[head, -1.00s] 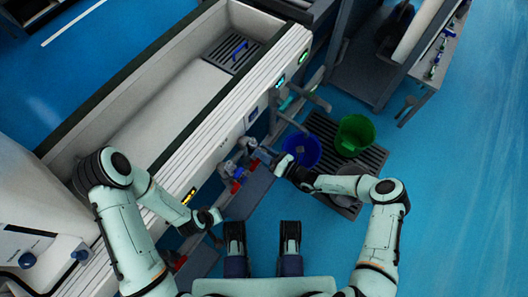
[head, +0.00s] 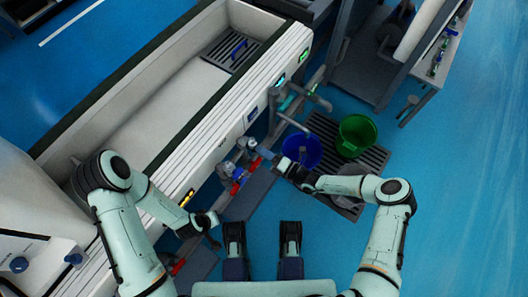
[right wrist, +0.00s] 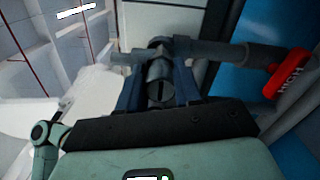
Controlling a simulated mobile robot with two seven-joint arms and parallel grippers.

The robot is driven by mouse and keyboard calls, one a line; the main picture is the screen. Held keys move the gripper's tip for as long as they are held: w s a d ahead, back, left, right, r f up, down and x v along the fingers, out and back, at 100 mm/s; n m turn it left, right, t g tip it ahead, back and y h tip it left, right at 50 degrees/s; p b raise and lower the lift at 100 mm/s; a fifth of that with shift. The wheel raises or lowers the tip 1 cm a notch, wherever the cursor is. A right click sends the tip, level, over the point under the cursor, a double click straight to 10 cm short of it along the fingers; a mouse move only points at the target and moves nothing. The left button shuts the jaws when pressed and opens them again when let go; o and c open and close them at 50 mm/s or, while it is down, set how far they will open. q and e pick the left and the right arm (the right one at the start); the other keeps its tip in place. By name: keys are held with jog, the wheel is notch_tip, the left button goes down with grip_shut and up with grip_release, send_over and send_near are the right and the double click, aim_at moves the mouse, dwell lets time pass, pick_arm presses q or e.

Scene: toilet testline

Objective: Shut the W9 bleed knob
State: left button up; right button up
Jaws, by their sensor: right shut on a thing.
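A round grey knob (right wrist: 160,88) with a dark slot across its face sits on a grey pipe fitting. In the right wrist view it lies between the two blue fingers of my right gripper (right wrist: 160,92), which is shut on it. I cannot read a W9 mark on it. In the head view my right gripper (head: 268,156) reaches the pipework at the trough's side, and the knob is too small to make out there. My left gripper (head: 213,238) hangs low beside the trough's front panel, away from the knob; its fingers are not clear.
A red lettered handle (right wrist: 289,73) is on the pipe right of the knob. A blue bucket (head: 303,150) and a green bucket (head: 358,134) stand on a dark floor grate (head: 322,124) close to my right gripper. The long trough (head: 150,112) lies left. Blue floor is open at right.

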pick_arm(q)
jog(key=shift+s+f, duration=0.1)
pick_arm(e)
jog(key=shift+w+r, duration=0.1)
jog(key=shift+w, duration=0.05)
jog(key=shift+d, duration=0.1)
jog(key=o, duration=1)
jog(key=shift+o, duration=0.2)
pick_arm(q)
jog(key=r+p, duration=0.1)
jog(key=d+r+p, duration=0.1)
jog(key=r, duration=0.1)
jog(key=shift+d, duration=0.15)
pick_arm(e)
jog(key=v, duration=1.3)
pick_arm(q)
jog(key=shift+r, duration=0.1)
pick_arm(e)
jog(key=shift+d, duration=0.1)
